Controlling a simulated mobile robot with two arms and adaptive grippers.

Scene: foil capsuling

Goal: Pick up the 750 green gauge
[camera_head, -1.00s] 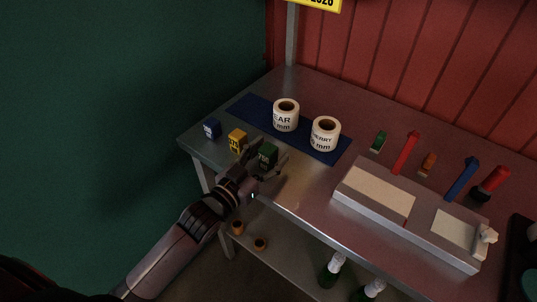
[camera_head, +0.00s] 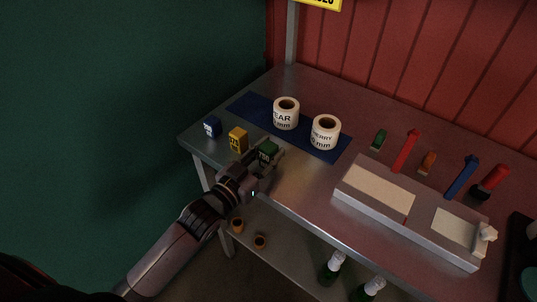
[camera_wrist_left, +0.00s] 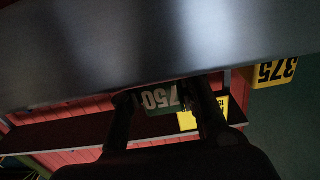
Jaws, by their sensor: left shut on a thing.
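The green 750 gauge (camera_head: 268,148) is a small dark green block near the front edge of the metal table, right of the yellow gauge. My left gripper (camera_head: 266,155) is shut on it, with a finger on each side. In the left wrist view the gauge (camera_wrist_left: 160,99) shows its white "750" upside down between the two fingers (camera_wrist_left: 163,108). Whether its underside touches the table cannot be told. My right gripper is not in view.
The yellow 375 gauge (camera_head: 238,139) stands close on the left, with a blue block (camera_head: 212,127) beyond it. Two label rolls (camera_head: 286,114) (camera_head: 325,133) stand on the blue mat (camera_head: 247,107) behind. A grey box-like fixture (camera_head: 345,196) lies to the right.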

